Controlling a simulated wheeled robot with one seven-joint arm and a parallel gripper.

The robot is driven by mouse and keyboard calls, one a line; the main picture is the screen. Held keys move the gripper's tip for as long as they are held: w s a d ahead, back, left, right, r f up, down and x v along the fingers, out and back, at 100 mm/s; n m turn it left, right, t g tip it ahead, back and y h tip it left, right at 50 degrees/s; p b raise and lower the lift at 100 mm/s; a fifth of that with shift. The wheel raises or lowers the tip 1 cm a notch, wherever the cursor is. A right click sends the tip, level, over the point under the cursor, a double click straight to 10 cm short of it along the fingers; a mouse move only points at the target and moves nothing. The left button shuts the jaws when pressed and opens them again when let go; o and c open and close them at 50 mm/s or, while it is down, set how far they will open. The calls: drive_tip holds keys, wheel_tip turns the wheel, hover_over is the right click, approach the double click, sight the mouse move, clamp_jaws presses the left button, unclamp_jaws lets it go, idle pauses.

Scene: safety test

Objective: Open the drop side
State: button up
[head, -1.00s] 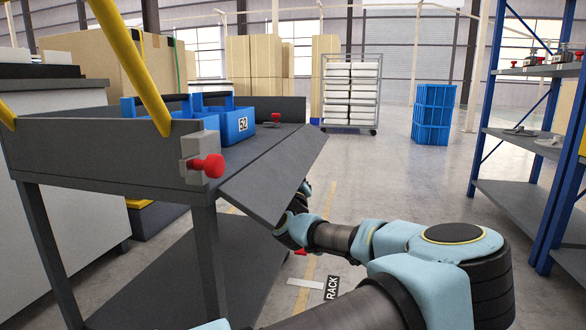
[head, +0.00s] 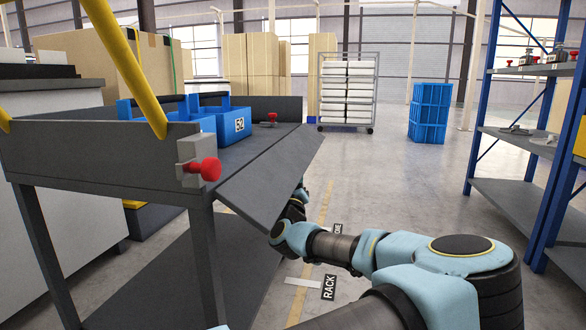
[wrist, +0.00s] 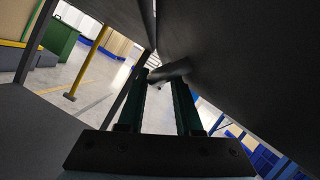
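The drop side (head: 272,178) is a long dark grey panel along the right edge of the cart's top deck (head: 105,135). In the head view it leans outward and slopes down to the right, not hanging straight down. A red-knobbed latch (head: 208,169) sits at its near end, and another red knob (head: 272,117) at its far end. My gripper is mostly hidden behind the panel in the head view. In the wrist view its two green fingers (wrist: 166,105) are apart, under dark panels. A short dark cylindrical part (wrist: 170,71) lies across near the fingertips; contact is unclear.
Blue crates (head: 232,123), one marked 52, stand on the deck. A yellow bar (head: 125,65) rises at the cart's near side. A blue shelf rack (head: 520,130) stands at right, with a blue crate stack (head: 430,112) farther back. Open floor lies between cart and rack.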

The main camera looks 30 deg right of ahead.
drive_tip(key=p+v, duration=0.2)
drive_tip(key=v, duration=0.6)
drive_tip(key=shift+s, duration=0.35)
drive_tip(key=shift+a+f, duration=0.1)
drive_tip(key=shift+a, duration=0.1)
drive_tip(key=b+v, duration=0.2)
drive_tip(key=v, duration=0.6)
drive_tip(key=shift+a+f+b, duration=0.3)
drive_tip(key=shift+a, duration=0.2)
idle(0.4)
